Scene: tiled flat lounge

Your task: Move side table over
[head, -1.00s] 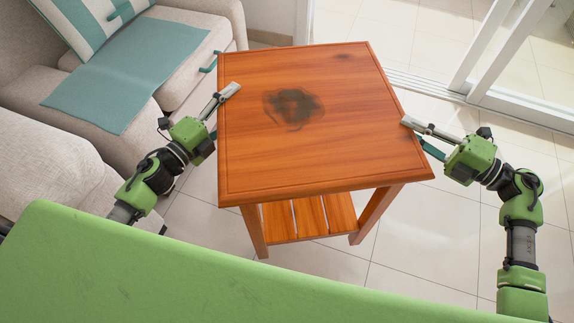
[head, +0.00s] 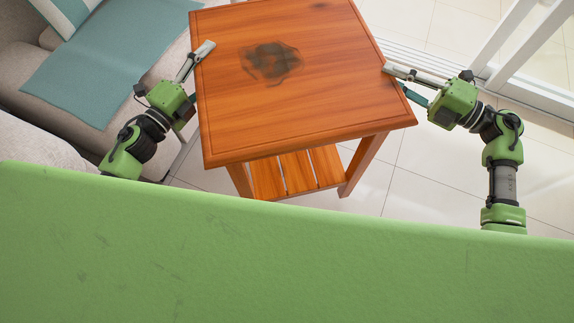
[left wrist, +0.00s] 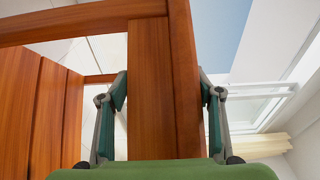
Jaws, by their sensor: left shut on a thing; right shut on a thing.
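The side table (head: 300,110) is orange-brown wood with a dark stain on its square top and a slatted lower shelf (head: 296,173). It stands between my two arms. My left gripper (head: 203,52) is shut on the left edge of the table. In the left wrist view, my left gripper (left wrist: 163,95) has its fingers on both sides of a wooden part of the table (left wrist: 150,90). My right gripper (head: 392,75) is shut on the right edge of the table. The lower fingers are partly hidden by the tabletop.
A beige sofa (head: 30,85) with a teal throw (head: 95,65) and a striped cushion stands close on the left. White sliding door frames (head: 520,50) stand at the upper right. Tiled floor (head: 420,170) is bare to the right of the table.

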